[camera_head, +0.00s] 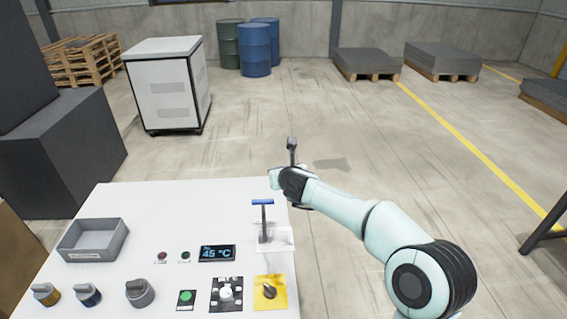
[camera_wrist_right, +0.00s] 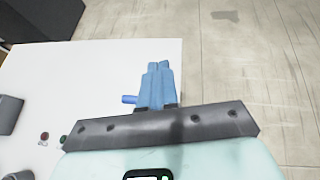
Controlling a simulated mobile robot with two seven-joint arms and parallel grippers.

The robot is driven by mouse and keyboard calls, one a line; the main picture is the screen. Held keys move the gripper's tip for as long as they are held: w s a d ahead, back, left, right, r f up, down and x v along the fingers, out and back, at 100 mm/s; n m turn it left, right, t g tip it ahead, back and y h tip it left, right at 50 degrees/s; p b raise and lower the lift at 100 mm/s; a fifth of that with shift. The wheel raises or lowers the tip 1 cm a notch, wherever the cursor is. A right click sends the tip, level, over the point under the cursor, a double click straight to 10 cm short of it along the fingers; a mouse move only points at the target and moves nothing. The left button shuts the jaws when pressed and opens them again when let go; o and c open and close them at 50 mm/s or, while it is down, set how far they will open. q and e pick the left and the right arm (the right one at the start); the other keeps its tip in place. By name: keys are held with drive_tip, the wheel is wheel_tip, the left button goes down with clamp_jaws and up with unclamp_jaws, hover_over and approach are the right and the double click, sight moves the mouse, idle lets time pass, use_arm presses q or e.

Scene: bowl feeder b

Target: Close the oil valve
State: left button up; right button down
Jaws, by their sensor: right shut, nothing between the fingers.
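A lever with a blue crossbar handle (camera_head: 263,202) stands upright on the right part of a white panel table (camera_head: 140,205). It looks like the valve, but I can read no oil label. My right gripper (camera_wrist_right: 158,68) has blue fingers, shut together and empty. In the head view, the right gripper (camera_head: 274,178) is at the table's far right edge, just beyond the handle. The end of the blue handle (camera_wrist_right: 130,99) shows left of the fingers in the wrist view; the rest is hidden. I cannot tell whether they touch. My left gripper is out of view.
A grey tray (camera_head: 122,243), knobs, including a grey one (camera_head: 139,293), a "45 °C" display (camera_head: 217,253) and a yellow plate with a black knob (camera_head: 270,291) are on the table. A white cabinet (camera_head: 160,90) stands behind.

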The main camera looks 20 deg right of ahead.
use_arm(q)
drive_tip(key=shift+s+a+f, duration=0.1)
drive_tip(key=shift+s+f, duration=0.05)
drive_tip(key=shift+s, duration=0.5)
use_arm(e)
drive_tip(key=r, duration=0.1)
drive_tip(key=s+r, duration=0.1)
drive_tip(key=r, duration=0.1)
drive_tip(key=shift+s+r, duration=0.15)
drive_tip(key=shift+s, duration=0.1)
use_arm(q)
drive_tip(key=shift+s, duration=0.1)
